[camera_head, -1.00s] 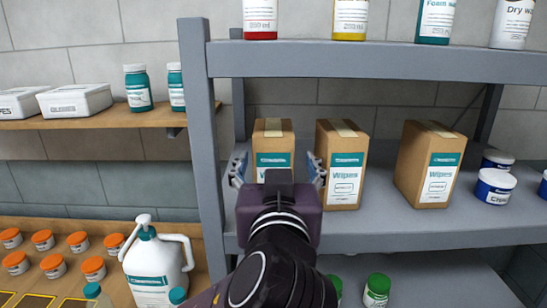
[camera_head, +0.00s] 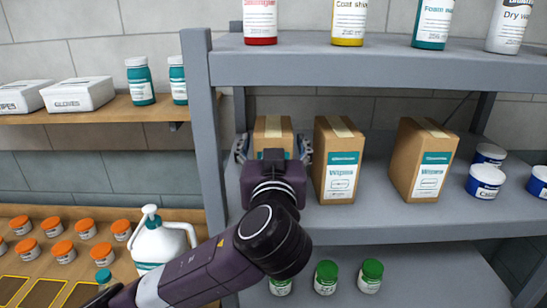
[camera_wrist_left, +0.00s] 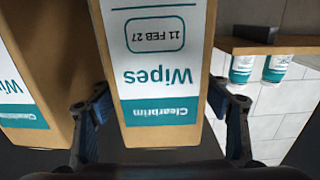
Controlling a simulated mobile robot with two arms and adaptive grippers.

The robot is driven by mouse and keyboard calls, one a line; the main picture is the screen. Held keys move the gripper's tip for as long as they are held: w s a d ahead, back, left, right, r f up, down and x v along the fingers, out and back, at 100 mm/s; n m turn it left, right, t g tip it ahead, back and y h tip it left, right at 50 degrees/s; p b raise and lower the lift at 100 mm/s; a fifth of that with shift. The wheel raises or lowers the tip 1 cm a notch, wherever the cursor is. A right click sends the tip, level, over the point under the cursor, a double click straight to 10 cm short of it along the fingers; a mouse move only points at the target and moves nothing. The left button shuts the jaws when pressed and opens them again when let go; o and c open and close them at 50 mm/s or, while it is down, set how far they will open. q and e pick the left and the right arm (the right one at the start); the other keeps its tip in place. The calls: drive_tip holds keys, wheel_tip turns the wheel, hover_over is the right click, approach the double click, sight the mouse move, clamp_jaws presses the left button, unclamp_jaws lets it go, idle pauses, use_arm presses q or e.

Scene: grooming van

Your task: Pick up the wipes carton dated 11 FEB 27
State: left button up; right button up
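The wipes carton dated 11 FEB 27 (camera_head: 274,126) is a brown box with a teal and white label. It stands at the left end of the grey middle shelf, its lower front hidden by my left gripper (camera_head: 272,148) in the head view. In the left wrist view the carton (camera_wrist_left: 155,78) appears upside down, its date readable. The left gripper's fingers (camera_wrist_left: 159,112) are on either side of it, open and close to its sides; firm contact does not show. My right gripper is not in view.
Another wipes carton (camera_head: 338,165) stands close to the right, and a third (camera_head: 422,160) farther right; their dates are unreadable. The shelf post (camera_head: 207,150) is just left. The upper shelf (camera_head: 370,68) passes overhead.

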use_arm(q)
drive_tip(key=c, duration=1.5)
drive_tip(key=shift+r, duration=0.1)
